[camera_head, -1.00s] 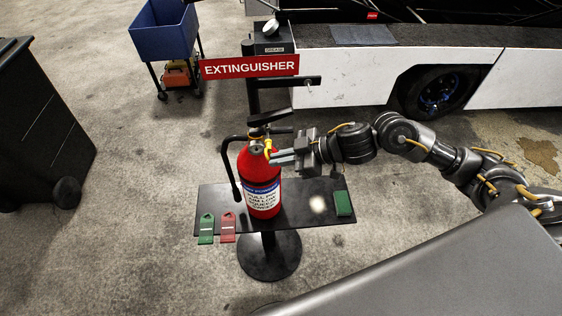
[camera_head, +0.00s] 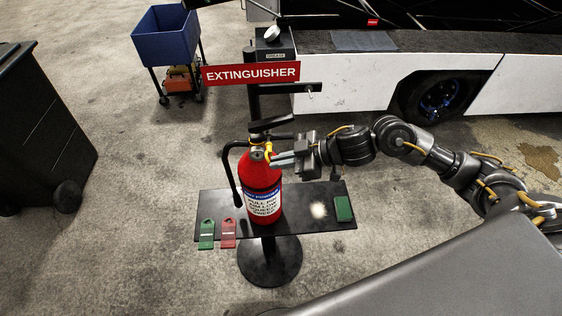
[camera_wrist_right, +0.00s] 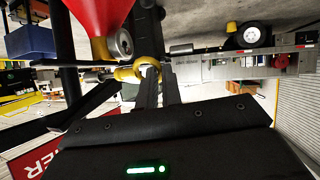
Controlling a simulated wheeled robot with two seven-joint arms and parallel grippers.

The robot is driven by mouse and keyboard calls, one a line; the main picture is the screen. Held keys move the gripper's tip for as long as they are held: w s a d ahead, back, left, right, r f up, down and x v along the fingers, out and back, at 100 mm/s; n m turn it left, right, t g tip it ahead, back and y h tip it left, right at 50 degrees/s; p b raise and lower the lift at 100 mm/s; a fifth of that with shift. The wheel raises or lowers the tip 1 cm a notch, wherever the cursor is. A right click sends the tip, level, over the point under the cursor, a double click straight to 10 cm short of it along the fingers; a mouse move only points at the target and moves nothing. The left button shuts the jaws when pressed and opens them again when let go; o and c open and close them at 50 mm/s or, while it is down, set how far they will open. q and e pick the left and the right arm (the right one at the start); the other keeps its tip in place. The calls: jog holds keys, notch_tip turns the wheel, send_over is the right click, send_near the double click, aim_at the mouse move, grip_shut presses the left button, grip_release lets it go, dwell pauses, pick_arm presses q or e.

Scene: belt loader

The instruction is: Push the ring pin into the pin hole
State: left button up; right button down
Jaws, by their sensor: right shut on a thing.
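The red fire extinguisher (camera_head: 261,178) stands upright on a small black stand, with a white and blue label. The yellow ring pin (camera_head: 267,150) is at its neck, just below the black handle (camera_head: 269,125). My right gripper (camera_head: 275,161) reaches in from the right and is shut on the ring pin at the neck's right side. The right wrist view shows the yellow ring (camera_wrist_right: 149,67) at the fingertips (camera_wrist_right: 158,78), beside the silver neck part (camera_wrist_right: 122,43). I cannot make out the pin hole or how deep the pin sits. My left gripper is not in view.
The red EXTINGUISHER sign (camera_head: 251,73) is on a post behind. A black bin (camera_head: 40,130) stands at the left.

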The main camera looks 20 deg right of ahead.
jog(key=shift+w+d, duration=0.2)
jog(key=shift+w, duration=0.6)
jog(key=shift+w+d, duration=0.2)
jog(key=shift+w, duration=0.55)
jog(key=shift+w+d+r, duration=0.1)
jog(key=shift+w+r, duration=0.05)
jog(key=c, duration=1.8)
grip_release()
jog(key=shift+c, duration=0.2)
jog(key=o, duration=0.3)
jog(key=shift+w, duration=0.15)
jog(key=shift+o, duration=0.2)
jog(key=b, duration=0.3)
send_near(271, 152)
jog(key=d, duration=0.2)
jog(key=shift+s+d+r, duration=0.4)
jog(key=shift+s+r, duration=0.2)
jog(key=shift+r, duration=0.05)
